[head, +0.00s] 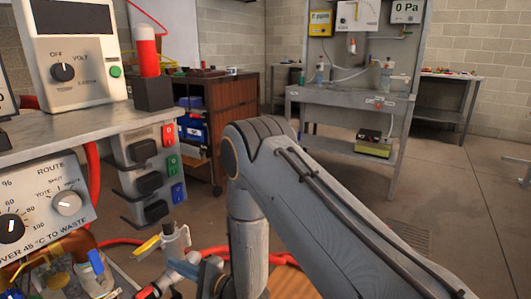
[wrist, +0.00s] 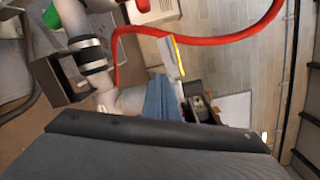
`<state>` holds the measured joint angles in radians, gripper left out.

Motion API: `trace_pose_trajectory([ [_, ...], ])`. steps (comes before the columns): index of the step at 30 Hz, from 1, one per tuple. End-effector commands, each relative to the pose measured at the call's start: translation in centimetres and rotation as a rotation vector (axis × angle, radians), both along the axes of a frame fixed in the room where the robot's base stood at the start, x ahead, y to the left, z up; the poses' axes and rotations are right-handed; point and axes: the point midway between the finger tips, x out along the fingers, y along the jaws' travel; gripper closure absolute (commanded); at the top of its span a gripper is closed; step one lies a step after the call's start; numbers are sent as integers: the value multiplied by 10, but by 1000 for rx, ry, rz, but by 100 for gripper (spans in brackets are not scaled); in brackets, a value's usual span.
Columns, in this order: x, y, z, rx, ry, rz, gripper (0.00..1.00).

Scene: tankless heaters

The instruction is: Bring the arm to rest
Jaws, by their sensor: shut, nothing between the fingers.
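My arm (head: 300,185) rises from the lower right of the head view, bends at the elbow and drops toward the lower middle. Its lower link (head: 247,250) runs down beside the pipework at the left. My gripper (wrist: 160,132) shows in the wrist view as a broad grey body with a dark front edge across the bottom. It is shut and I see nothing held. Its fingertips are hard to make out, and its end is not clear in the head view.
Pipes and a yellow-handled valve (head: 148,247) stand close left of my lower link. A red hose (wrist: 200,40) curves across the wrist view. A heater panel (head: 45,200) and grey bench (head: 80,128) fill the left. A test stand (head: 345,105) stands behind; floor at right is clear.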

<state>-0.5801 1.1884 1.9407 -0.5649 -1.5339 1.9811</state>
Motion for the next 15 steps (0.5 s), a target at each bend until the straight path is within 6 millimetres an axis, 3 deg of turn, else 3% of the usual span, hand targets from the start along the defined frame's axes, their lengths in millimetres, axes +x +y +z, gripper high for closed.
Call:
trace_pose_trajectory([
  [1, 15, -2, 15, -76, -54, -27, 100],
  [6, 50, -25, 42, -370, -200, -92, 100],
  [10, 66, -54, 64, -591, -281, -116, 100],
  [15, 71, -101, 93, -869, -349, -104, 100],
])
